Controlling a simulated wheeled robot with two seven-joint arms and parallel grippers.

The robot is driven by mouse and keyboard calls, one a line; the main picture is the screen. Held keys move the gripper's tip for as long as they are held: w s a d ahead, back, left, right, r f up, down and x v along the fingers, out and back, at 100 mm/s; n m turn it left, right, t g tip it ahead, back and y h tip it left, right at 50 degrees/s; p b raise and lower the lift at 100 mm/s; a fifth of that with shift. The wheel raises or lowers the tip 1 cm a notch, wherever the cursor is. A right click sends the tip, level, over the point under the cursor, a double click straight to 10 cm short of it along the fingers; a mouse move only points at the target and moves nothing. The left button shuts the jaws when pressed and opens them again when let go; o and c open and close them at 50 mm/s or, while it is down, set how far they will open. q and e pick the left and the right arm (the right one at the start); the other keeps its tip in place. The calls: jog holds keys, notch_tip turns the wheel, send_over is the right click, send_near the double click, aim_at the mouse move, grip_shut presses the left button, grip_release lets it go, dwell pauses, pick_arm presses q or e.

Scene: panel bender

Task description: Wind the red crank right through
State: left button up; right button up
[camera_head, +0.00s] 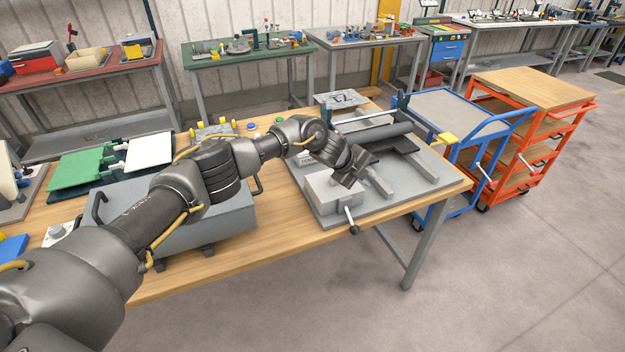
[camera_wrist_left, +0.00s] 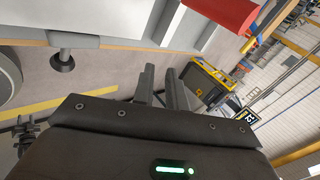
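A red cylinder (camera_wrist_left: 225,12), which looks like the red crank's grip, shows at the top edge of the left wrist view, cut off by the frame. I see no red crank in the head view; my arm may hide it. The panel bender (camera_head: 400,175) is a grey machine with dark rollers near the table's right end. My left gripper (camera_head: 357,172) is above the front part of the bender. In the left wrist view its two fingers (camera_wrist_left: 160,72) stand a little apart with nothing between them, clear of the red cylinder. My right gripper is not in view.
A lever with a dark knob (camera_head: 353,229) sticks out at the bender's front. A grey box (camera_head: 225,222) stands left of the bender on the wooden table (camera_head: 190,275). A blue cart (camera_head: 440,108) and an orange cart (camera_head: 535,88) stand to the right.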

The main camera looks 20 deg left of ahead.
pick_arm(q)
grip_shut()
jog(key=s+p, duration=0.1)
jog(key=p, duration=0.1)
jog(key=s+d+p, duration=0.1)
jog(key=s, duration=0.1)
jog(key=s+d+p, duration=0.1)
jog(key=s+p, duration=0.1)
jog(key=shift+s+p, duration=0.2)
jog(key=shift+p, duration=0.15)
jog(key=shift+c, duration=1.1)
grip_release()
jog(key=o, duration=0.9)
jog(key=shift+o, duration=0.2)
jog(key=shift+r, duration=0.1)
